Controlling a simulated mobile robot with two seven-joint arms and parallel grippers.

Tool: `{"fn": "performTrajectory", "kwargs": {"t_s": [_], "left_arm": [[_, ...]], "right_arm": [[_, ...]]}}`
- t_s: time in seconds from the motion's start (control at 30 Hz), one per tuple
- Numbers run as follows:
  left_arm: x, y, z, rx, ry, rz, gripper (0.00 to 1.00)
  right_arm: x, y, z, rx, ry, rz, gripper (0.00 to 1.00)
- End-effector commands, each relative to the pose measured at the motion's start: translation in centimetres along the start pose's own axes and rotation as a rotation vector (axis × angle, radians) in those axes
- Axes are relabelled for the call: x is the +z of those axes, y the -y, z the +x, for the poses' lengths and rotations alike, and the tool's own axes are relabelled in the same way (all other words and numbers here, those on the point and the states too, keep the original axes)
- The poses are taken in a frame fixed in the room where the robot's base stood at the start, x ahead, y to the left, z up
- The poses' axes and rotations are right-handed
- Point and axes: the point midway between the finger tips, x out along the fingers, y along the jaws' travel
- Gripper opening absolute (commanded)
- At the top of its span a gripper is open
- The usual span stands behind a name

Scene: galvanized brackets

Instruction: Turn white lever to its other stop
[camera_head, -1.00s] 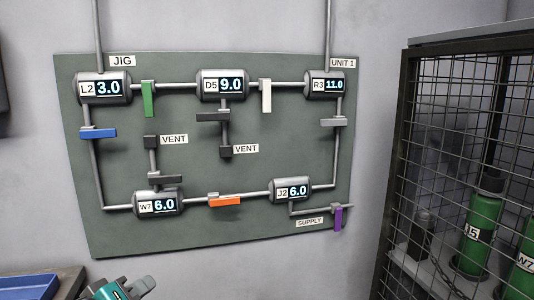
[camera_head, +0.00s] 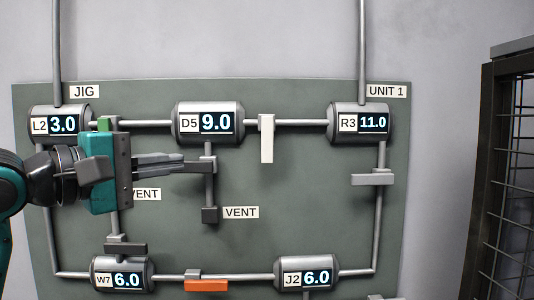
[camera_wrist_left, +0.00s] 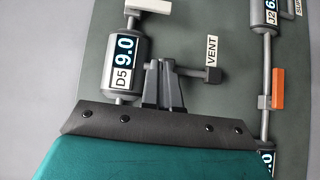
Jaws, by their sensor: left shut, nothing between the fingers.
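The white lever (camera_head: 267,143) sits on the pipe between tanks D5 and R3 and hangs straight down, crosswise to the pipe. Part of the white lever (camera_wrist_left: 150,5) also shows at the top edge of the left wrist view. My left gripper (camera_head: 183,160) is shut and empty. It points right, left of and a little lower than the white lever, apart from it. Its fingers appear in front of or beside the dark lever (camera_head: 200,167) under D5; I cannot tell whether they touch. In the left wrist view, the fingertips (camera_wrist_left: 162,66) are beside tank D5.
Tanks D5 (camera_head: 208,122) and R3 (camera_head: 361,123) flank the white lever. A grey lever (camera_head: 372,179) is under R3, an orange one (camera_head: 206,286) lower down. My arm largely hides the green lever (camera_head: 105,124). A mesh cage (camera_head: 510,170) stands right. The board below the white lever is clear.

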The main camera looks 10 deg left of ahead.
Motion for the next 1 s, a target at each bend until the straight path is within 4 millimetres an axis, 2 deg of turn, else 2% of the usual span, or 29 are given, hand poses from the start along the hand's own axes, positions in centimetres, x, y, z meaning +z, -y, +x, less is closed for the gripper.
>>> {"fn": "performTrajectory", "kwargs": {"t_s": [0.13,0.27,0.7,0.83,1.0], "left_arm": [[0.3,-0.8,-0.4,0.005,0.007,-0.015,0.0],[0.3,-0.8,0.7,0.004,0.009,-0.02,0.0],[0.5,-0.9,9.6,0.004,0.009,-0.018,0.0],[2.0,-0.9,11.0,0.006,0.01,-0.015,0.0],[3.0,-0.9,12.0,0.005,0.008,-0.015,0.0]], "right_arm": [[0.0,0.0,0.0,0.0,-0.001,0.0,0.43],[-0.1,0.0,-0.1,-0.001,0.0,0.0,0.43],[-0.6,0.1,-0.7,-0.001,0.002,0.005,0.43],[-0.7,0.2,-0.7,-0.001,0.002,0.007,0.43],[-0.8,0.1,-0.8,0.0,0.002,0.007,0.43]]}}
